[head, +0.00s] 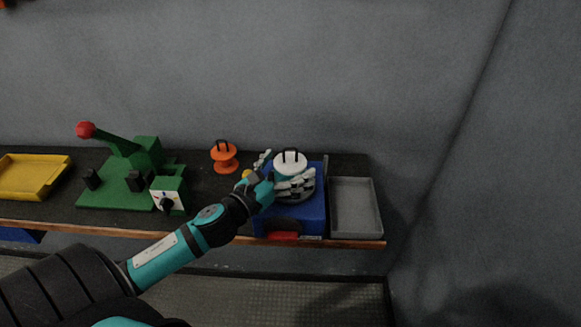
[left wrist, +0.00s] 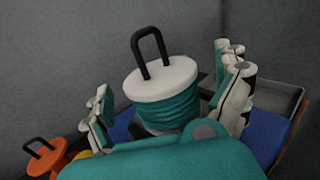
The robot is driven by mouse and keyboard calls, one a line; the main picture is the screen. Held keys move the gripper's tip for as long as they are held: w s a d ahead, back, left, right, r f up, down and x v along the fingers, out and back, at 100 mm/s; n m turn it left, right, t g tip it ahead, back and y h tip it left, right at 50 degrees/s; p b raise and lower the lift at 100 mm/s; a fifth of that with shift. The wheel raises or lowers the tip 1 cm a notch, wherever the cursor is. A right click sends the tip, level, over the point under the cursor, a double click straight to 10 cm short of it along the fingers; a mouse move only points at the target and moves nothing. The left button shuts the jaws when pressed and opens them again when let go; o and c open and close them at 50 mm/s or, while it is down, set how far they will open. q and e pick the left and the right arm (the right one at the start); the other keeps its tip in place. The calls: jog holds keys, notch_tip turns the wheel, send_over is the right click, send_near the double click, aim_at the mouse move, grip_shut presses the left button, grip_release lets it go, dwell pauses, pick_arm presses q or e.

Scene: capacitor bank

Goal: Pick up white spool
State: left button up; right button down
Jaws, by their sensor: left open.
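The white spool (head: 290,160) has a white top flange and a black loop handle. It stands upright on the blue box (head: 318,215) at the right part of the bench. In the left wrist view the white spool (left wrist: 162,80) shows teal winding below its flange. My left gripper (head: 279,176) is open, with a finger on each side of the spool. In the left wrist view the fingers of my left gripper (left wrist: 168,100) flank the spool, with gaps showing at the upper part. The spool's base is hidden behind the gripper. My right gripper is not in view.
An orange spool (head: 224,158) stands left of the blue box. A grey tray (head: 356,236) lies right of it. A green machine (head: 115,190) with a red-knobbed lever and a yellow tray (head: 60,162) are farther left. A grey wall is behind the bench.

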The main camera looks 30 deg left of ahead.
pick_arm(q)
jog(key=c, duration=1.3)
jog(key=shift+r, duration=0.15)
